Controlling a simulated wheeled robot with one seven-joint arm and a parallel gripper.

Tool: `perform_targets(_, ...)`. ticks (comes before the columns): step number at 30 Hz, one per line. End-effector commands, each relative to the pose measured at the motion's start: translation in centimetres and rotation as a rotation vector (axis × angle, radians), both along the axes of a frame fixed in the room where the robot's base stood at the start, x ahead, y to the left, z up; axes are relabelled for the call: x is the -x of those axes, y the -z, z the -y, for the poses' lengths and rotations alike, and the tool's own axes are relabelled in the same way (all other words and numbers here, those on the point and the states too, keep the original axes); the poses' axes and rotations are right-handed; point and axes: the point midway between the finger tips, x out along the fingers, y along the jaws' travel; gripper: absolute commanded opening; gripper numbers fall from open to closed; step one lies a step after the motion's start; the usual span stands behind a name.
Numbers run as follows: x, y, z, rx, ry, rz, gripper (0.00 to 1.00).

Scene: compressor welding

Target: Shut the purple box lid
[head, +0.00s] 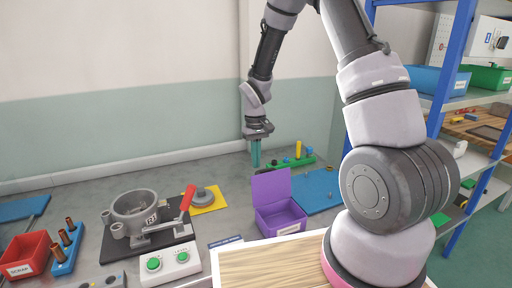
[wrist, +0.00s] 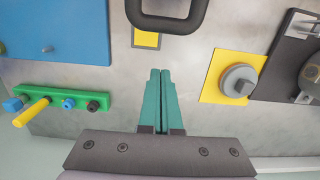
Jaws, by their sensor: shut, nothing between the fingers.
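The purple box (head: 281,219) stands on the grey bench in the head view. Its purple lid (head: 271,186) is open and stands upright at the back of the box. My gripper (head: 255,164) points down over the bench, behind and slightly left of the lid in the picture, apart from it. In the wrist view my gripper (wrist: 160,72) has its two teal fingers together with nothing between them. The purple box does not show in the wrist view.
A blue mat (head: 318,190) and a green rack with pegs (head: 291,163) lie right of the box. A yellow plate (head: 208,204) with a grey disc and a red-handled clamp fixture (head: 150,227) are left. A dark loop (wrist: 166,20) lies ahead of the fingers in the wrist view.

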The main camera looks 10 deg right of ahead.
Motion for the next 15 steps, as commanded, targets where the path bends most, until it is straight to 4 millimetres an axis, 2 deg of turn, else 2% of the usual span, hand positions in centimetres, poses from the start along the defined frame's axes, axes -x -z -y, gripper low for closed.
perform_targets(2,0.2,1.5,0.0,0.001,-0.001,-0.004,0.00)
perform_targets(4,1.2,0.6,0.3,0.000,-0.001,0.001,0.00)
perform_targets(9,2.9,-0.1,0.7,0.001,0.000,0.002,0.00)
perform_targets(15,3.6,-0.4,0.9,0.000,0.000,0.001,0.00)
